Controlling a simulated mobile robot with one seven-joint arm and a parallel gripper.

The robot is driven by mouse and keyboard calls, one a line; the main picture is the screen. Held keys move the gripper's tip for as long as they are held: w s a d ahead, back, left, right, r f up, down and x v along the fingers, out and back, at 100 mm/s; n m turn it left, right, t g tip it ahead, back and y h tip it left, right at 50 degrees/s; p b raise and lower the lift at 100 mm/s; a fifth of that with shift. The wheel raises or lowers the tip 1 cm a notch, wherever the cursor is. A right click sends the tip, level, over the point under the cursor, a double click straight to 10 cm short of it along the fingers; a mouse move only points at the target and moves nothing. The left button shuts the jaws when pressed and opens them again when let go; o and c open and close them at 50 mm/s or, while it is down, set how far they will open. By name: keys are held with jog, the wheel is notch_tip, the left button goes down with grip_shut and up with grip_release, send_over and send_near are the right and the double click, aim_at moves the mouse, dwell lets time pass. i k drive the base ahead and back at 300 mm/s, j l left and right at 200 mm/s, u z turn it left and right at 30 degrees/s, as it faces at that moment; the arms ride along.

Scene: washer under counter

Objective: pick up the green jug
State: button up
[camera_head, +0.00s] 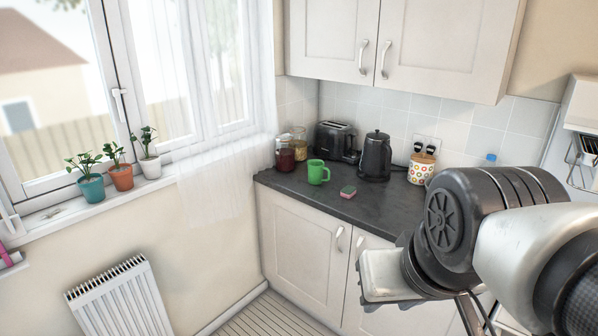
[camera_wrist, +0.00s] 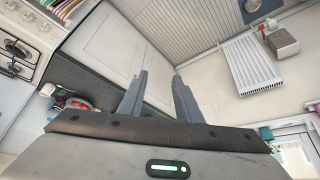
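The green jug (camera_head: 318,172), a mug-like vessel with a handle on its right side, stands upright on the dark worktop (camera_head: 376,209) in the head view. It is near the left end of the counter, close to the front edge. My gripper (camera_wrist: 160,75) shows in the wrist view with its two fingers apart and nothing between them. It points toward a pale cupboard door and the floor, away from the jug. In the head view my arm is at the right, well apart from the jug. I cannot make out the jug in the wrist view.
A pink-and-green sponge (camera_head: 348,192) lies right of the jug. Behind stand jars (camera_head: 285,156), a black toaster (camera_head: 337,141), a black kettle (camera_head: 375,157) and a patterned canister (camera_head: 420,168). Wall cupboards (camera_head: 400,45) hang above. Potted plants (camera_head: 122,176) line the windowsill.

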aim_at(319, 174)
jog(key=i+j+z, duration=0.1)
jog(key=z, duration=0.35)
jog(key=i+j+z, duration=0.25)
jog(key=z, duration=0.25)
jog(key=i+j+z, duration=0.1)
jog(key=j, duration=0.25)
jog(key=i+j+z, duration=0.15)
jog(key=i+j, duration=0.2)
jog(key=i+j+z, duration=0.1)
jog(key=j, duration=0.3)
jog(key=i+j, duration=0.2)
jog(key=j, duration=0.2)
jog(key=i+j, duration=0.2)
jog(key=j, duration=0.2)
jog(key=i+j, duration=0.2)
jog(key=j, duration=0.2)
